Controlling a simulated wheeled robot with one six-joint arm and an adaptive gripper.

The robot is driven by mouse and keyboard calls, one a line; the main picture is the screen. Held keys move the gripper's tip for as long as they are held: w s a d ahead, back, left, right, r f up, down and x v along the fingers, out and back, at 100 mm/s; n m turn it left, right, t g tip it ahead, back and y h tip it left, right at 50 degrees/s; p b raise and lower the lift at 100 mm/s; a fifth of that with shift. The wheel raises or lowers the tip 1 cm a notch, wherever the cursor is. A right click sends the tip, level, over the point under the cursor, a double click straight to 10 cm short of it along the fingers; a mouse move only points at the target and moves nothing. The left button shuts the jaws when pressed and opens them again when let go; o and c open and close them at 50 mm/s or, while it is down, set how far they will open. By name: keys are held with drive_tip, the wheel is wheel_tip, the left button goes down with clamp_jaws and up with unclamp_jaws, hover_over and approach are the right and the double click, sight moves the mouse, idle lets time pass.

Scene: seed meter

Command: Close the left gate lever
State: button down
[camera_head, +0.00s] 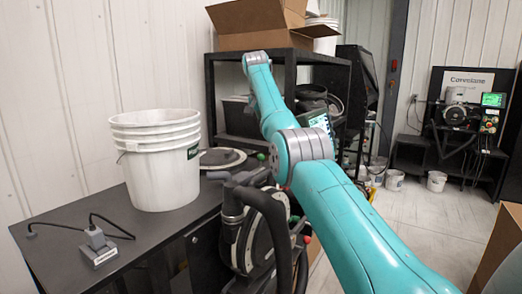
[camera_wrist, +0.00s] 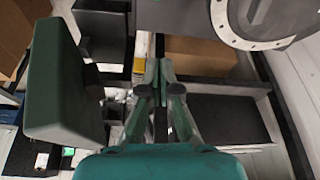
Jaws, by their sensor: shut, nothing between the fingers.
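The seed meter machine (camera_head: 258,232), black with a round housing and thick dark tubing, stands at the end of the dark bench in the head view. A small green knob (camera_head: 261,157) shows near its top and a red knob (camera_head: 307,238) lower at its right; I cannot tell which belongs to the left gate lever. My gripper (camera_wrist: 160,80) is shut and empty in the wrist view, its fingertips over a dark frame bar. No lever is clear between or beside the fingers there. In the head view my teal arm hides the gripper and part of the machine.
White stacked buckets (camera_head: 160,165) and a small grey device (camera_head: 97,248) with a cable stand on the bench (camera_head: 150,235). A black shelf (camera_head: 285,75) holds an open cardboard box (camera_head: 262,25). A round grey flange (camera_wrist: 265,22) is at upper right in the wrist view.

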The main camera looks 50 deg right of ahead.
drive_tip(key=x, duration=0.7)
drive_tip(key=shift+f, duration=0.45)
drive_tip(key=shift+s+a+f, duration=0.15)
drive_tip(key=shift+s+a, duration=0.1)
drive_tip(key=shift+a, duration=0.6)
drive_tip(key=shift+s+a+f, duration=0.15)
drive_tip(key=shift+s+a, duration=0.1)
drive_tip(key=shift+a, duration=0.6)
